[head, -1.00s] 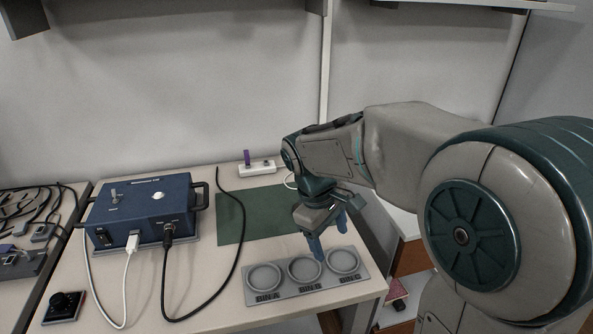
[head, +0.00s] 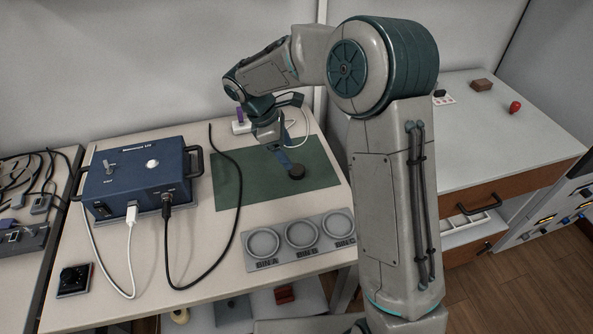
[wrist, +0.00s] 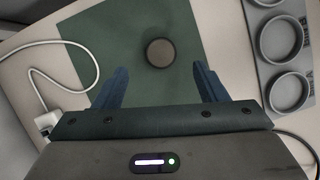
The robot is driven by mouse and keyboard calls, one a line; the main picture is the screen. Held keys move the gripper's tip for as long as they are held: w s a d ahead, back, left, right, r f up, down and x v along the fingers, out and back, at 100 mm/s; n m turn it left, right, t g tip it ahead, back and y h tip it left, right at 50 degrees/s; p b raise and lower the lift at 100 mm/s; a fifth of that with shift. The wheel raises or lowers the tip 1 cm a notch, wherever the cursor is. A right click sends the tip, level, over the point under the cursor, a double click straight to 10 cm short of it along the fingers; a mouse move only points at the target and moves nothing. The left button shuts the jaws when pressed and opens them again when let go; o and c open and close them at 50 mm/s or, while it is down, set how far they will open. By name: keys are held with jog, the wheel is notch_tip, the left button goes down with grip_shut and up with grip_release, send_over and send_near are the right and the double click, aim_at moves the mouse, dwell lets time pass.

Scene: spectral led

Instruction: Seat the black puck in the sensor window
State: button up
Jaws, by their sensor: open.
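The black puck (head: 297,172) lies flat on the green mat (head: 230,185), and it also shows in the wrist view (wrist: 160,52). My gripper (head: 286,162) is over the mat beside the puck, its fingers pointing down. In the wrist view my gripper (wrist: 160,75) is open and empty; the puck sits ahead of the gap between its blue fingers, apart from both. A blue box (head: 140,172) with a lever and a white dome on top stands at left.
A grey tray (head: 270,262) with three round wells labelled as bins lies in front of the mat. White and black cables loop from the blue box across the table. A white power strip (head: 240,128) is behind the mat. A side counter (head: 510,120) holds small items.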

aim_at(297, 168)
jog(key=x, duration=0.6)
jog(key=shift+d+f+b, duration=0.1)
jog(key=shift+f+b, duration=0.2)
jog(key=shift+b, duration=0.05)
jog(key=c, duration=1.1)
